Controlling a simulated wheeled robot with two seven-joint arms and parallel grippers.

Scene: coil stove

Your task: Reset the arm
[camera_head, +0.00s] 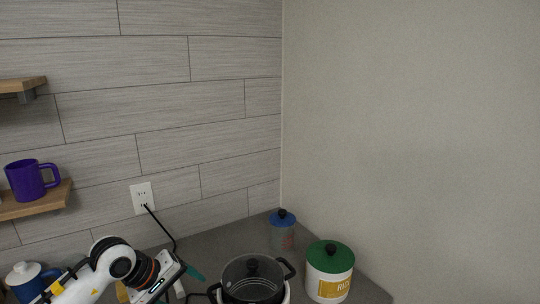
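My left arm comes in from the lower left. My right gripper is not in view.
A white rice canister with a green lid (330,256) and a blue-lidded jar (283,238) stand right of the pot. A blue pot with a white lid (30,286) is at lower left. A black cord (162,228) hangs from the wall outlet (142,198). A purple mug (28,182) sits on a shelf (40,203).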

